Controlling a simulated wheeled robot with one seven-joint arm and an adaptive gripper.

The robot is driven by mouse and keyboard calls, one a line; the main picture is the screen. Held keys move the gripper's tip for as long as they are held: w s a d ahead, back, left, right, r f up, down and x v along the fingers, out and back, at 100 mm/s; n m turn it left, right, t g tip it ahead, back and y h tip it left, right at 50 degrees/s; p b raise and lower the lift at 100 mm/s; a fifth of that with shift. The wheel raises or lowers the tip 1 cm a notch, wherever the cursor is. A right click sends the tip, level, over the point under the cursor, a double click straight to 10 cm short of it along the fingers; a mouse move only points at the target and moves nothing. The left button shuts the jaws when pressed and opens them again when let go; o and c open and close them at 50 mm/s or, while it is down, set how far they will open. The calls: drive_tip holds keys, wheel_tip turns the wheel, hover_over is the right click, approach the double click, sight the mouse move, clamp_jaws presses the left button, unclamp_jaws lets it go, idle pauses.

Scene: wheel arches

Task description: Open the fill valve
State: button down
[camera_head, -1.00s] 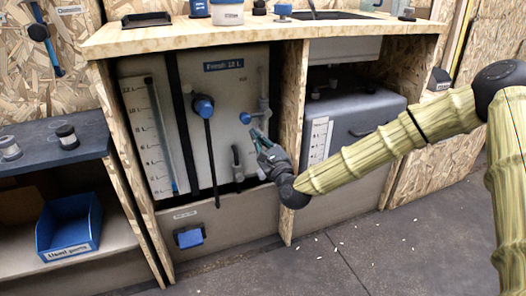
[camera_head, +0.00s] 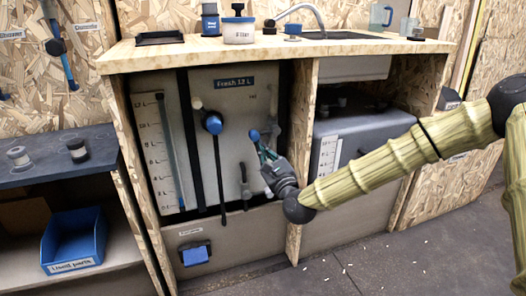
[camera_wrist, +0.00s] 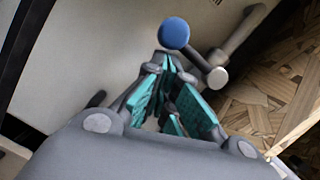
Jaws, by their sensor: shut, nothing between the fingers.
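The fresh water tank (camera_head: 235,100), labelled "Fresh 12 L", stands in the left bay of the wooden cabinet. A small blue round valve knob (camera_head: 254,135) sits on its right side, on grey pipework. In the wrist view the blue knob (camera_wrist: 174,33) is just beyond the fingertips, with a grey lever and pipe to its right. My gripper (camera_head: 262,147) is at the knob's lower right, its fingertips close together with nothing seen between them. In the wrist view my gripper (camera_wrist: 168,70) has its tips just below the knob; whether they touch it I cannot tell.
A larger blue knob (camera_head: 213,123) with a long dark rod hangs left of the valve. A wooden divider (camera_head: 303,130) stands close to the right of my gripper. A grey tank (camera_head: 360,135) fills the right bay. A blue bin (camera_head: 73,241) is at lower left.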

sight(258, 133)
drive_tip(key=shift+a+r+m, duration=0.15)
drive_tip(key=shift+r+m, duration=0.1)
drive_tip(key=shift+m, duration=0.35)
drive_tip(key=r+m+h, duration=0.1)
drive_tip(key=m, duration=0.1)
drive_tip(key=r+m+h+p, duration=0.1)
drive_tip(key=m, duration=0.2)
drive_tip(key=a+r+m+t+h+p, duration=0.1)
drive_tip(key=m, duration=0.2)
drive_tip(key=shift+s+r, duration=0.2)
drive_tip(key=shift+r, duration=0.2)
drive_tip(key=r+m, duration=0.1)
drive_tip(key=m+h, duration=0.1)
drive_tip(key=m, duration=0.1)
drive_tip(key=shift+r+m+p, duration=0.3)
drive_tip(key=shift+r+p, duration=0.05)
drive_tip(key=shift+h, duration=0.3)
drive_tip(key=shift+w+d+r+p, duration=0.2)
drive_tip(key=shift+d+r+p, duration=0.35)
drive_tip(key=shift+r, duration=0.45)
drive_tip(key=shift+w+d+r+p, duration=0.15)
drive_tip(key=shift+d+r+p, duration=0.15)
drive_tip(key=shift+d+r, duration=0.5)
drive_tip(key=shift+a+r, duration=0.1)
drive_tip(key=shift+r, duration=0.1)
drive_tip(key=shift+a, duration=0.1)
